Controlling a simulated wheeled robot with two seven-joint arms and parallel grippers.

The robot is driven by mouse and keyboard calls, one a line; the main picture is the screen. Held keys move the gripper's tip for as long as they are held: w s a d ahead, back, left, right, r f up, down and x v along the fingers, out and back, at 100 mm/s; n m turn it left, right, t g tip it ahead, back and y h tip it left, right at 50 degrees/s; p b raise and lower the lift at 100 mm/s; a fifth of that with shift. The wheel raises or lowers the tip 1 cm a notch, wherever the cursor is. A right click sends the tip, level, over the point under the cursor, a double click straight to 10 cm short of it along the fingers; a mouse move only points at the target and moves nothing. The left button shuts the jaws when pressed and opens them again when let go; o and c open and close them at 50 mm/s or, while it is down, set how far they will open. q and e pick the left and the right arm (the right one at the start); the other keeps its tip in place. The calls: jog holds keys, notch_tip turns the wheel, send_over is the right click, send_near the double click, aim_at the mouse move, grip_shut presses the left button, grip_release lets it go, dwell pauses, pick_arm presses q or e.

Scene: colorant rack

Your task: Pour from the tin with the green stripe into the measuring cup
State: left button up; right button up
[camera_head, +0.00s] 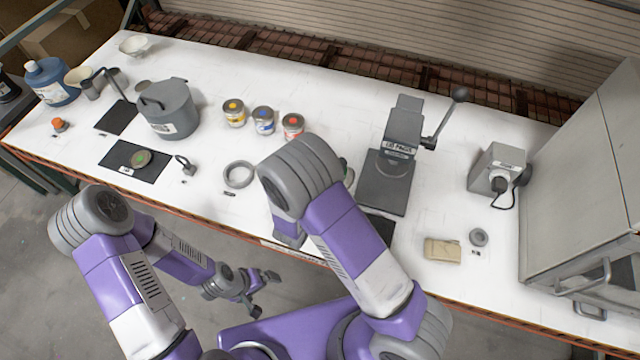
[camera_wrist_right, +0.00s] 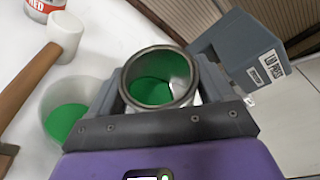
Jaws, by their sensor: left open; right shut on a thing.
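My right gripper (camera_wrist_right: 160,95) is shut on an open tin (camera_wrist_right: 142,66) that holds green colorant; its stripe is not clear in the right wrist view. A pale cup (camera_wrist_right: 45,95), which looks like the measuring cup, stands left of the tin with green liquid in it. The tin is beside and above the cup, apart from it in the picture. My left gripper (camera_head: 262,293) is open and empty, in front of the table and over the floor.
Tins with yellow (camera_head: 234,113), blue (camera_head: 263,121) and red (camera_head: 293,126) stripes stand mid-table. A grey pot (camera_head: 170,108) is left of them. A lever press (camera_head: 386,180) stands right of my right arm. A mallet (camera_wrist_right: 35,75) lies near the cup. The white table (camera_head: 340,93) is clear behind the tins.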

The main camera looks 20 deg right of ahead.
jog(key=shift+s+d+r, duration=0.1)
jog(key=shift+s+d, duration=0.05)
jog(key=shift+d, duration=0.05)
jog(key=shift+a, duration=0.15)
jog(key=shift+w, duration=0.2)
